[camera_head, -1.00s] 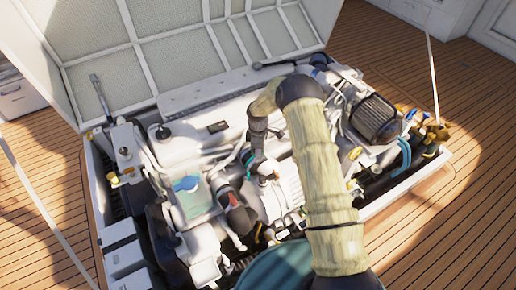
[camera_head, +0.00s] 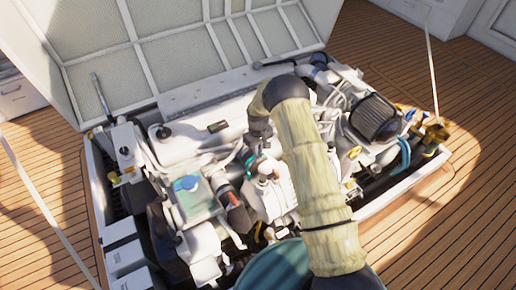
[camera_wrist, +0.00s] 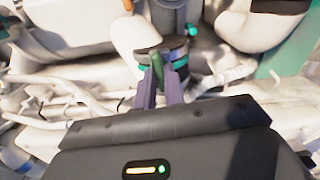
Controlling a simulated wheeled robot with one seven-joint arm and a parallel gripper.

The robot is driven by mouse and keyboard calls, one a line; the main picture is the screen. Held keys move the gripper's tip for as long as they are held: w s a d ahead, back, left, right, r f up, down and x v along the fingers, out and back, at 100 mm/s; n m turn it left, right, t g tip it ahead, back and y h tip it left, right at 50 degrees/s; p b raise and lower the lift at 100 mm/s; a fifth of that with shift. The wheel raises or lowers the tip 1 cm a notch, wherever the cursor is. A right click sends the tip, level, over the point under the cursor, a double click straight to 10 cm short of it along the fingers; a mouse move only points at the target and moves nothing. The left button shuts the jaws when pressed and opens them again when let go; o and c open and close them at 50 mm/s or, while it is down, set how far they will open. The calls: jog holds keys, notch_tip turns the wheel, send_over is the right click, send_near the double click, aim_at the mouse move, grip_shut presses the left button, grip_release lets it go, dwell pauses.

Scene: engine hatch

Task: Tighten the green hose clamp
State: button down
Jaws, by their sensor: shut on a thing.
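The green hose clamp (camera_wrist: 143,68) is a green band around a dark hose end in the wrist view. A small green tab (camera_wrist: 158,70) stands out from it toward me. My gripper (camera_wrist: 160,82) reaches in from below, its two fingers shut on this tab. The fingers hide part of the band's front. In the head view a bit of green (camera_head: 250,163) shows below my wrist, but the fingers cannot be made out there.
White engine parts and pipes (camera_wrist: 60,105) lie close on both sides. A teal part (camera_wrist: 290,50) stands at the right in the wrist view. The raised hatch lid (camera_head: 170,60) is behind the engine. Wooden deck (camera_head: 460,200) is clear at the right.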

jog(key=shift+m, duration=0.6)
jog(key=shift+w, duration=0.1)
jog(key=c, duration=1.5)
grip_release()
jog(key=shift+r, duration=0.1)
notch_tip(320, 180, up, 17)
jog(key=shift+r+p, duration=0.15)
jog(key=shift+p, duration=0.75)
jog(key=shift+d, duration=0.1)
